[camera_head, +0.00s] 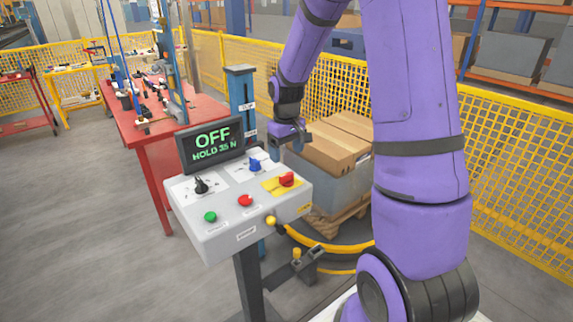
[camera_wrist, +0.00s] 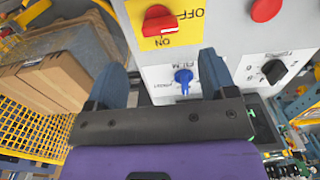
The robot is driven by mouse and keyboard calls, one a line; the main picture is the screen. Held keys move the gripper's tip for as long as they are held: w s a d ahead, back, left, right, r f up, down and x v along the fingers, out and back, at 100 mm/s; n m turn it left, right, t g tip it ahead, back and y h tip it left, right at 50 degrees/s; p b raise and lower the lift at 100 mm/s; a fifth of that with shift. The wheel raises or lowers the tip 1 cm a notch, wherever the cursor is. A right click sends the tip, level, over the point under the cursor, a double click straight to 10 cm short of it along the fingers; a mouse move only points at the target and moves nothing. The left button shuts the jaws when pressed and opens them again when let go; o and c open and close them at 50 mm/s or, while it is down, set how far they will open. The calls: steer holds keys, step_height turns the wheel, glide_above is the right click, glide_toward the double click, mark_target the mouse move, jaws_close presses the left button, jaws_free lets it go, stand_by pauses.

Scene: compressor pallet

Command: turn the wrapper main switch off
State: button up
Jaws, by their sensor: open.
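The red main switch (camera_head: 287,180) sits on a yellow plate at the right of the grey control panel (camera_head: 240,232). In the wrist view, the red switch (camera_wrist: 160,22) shows beyond the fingertips, with its handle lying crosswise. The plate is marked OFF at the right and ON below. The panel's screen (camera_head: 212,144) reads OFF, HOLD 35 N. My gripper (camera_head: 290,142) is behind and above the panel's far edge, apart from the switch. In the wrist view, my gripper (camera_wrist: 162,68) has two widely parted blue fingers with nothing held.
A blue knob (camera_head: 255,165), a black knob (camera_head: 201,186), a red button (camera_head: 245,201) and a green button (camera_head: 210,217) share the panel. Boxes (camera_head: 325,150) stand on a pallet behind. Yellow mesh fencing (camera_head: 518,190) runs along the right. Grey floor is open at the left.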

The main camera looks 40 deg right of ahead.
steer(key=shift+r, duration=1.1)
steer(key=s+a+r+t, duration=0.1)
steer(key=s+a+r, duration=0.3)
steer(key=s+r, duration=0.3)
steer(key=s+a+r+t, duration=0.2)
steer(key=s+a+r, duration=0.25)
steer(key=r, duration=0.35)
steer(key=s+a+r+t, duration=0.1)
steer(key=s+a+r, duration=0.1)
steer(key=s, duration=0.5)
steer(key=s+a+r+t, duration=0.1)
steer(key=s+a+r, duration=0.1)
steer(key=s, duration=0.5)
steer(key=shift+s+a+r+m, duration=0.15)
steer(key=shift+s+m, duration=0.15)
steer(key=shift+s, duration=0.1)
